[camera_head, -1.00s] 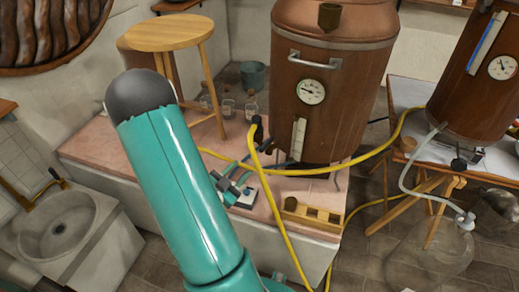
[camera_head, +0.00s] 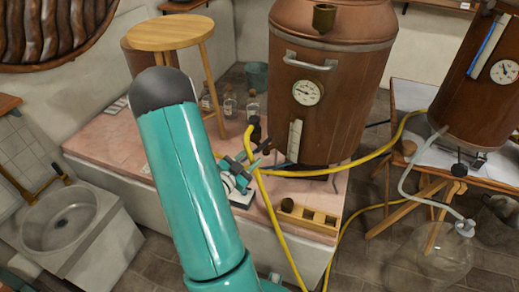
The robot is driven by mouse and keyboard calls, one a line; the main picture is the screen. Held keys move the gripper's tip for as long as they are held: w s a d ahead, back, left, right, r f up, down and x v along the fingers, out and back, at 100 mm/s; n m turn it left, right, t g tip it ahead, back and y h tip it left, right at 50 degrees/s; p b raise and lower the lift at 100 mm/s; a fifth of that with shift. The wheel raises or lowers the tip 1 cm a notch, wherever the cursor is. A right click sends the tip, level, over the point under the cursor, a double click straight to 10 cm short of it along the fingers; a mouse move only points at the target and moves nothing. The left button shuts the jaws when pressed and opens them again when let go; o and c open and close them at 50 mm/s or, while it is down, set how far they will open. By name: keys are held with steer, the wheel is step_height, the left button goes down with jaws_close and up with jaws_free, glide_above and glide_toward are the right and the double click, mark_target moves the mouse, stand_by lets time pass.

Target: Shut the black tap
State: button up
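A black tap (camera_head: 255,129) shows at the lower left side of the large copper tank (camera_head: 325,125), where a yellow hose (camera_head: 251,152) joins it. My gripper (camera_head: 256,148), teal and dark, is just below this tap, partly behind the hose and beside my large teal arm link. Its fingers look apart with nothing between them. I cannot tell whether it touches the hose or tap. The tap's handle is too small to read. Another black knob (camera_head: 459,170) is under the right copper vessel (camera_head: 474,105).
The pink-topped platform (camera_head: 110,146) carries a wooden stool (camera_head: 170,33), glass bottles (camera_head: 229,103) and a small wooden rack (camera_head: 309,217). A stone sink (camera_head: 60,222) stands at left. A glass flask (camera_head: 440,253) is at lower right. Yellow hoses cross the front.

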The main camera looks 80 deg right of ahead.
mark_target(259, 147)
steer(key=x, duration=0.6)
jaws_close()
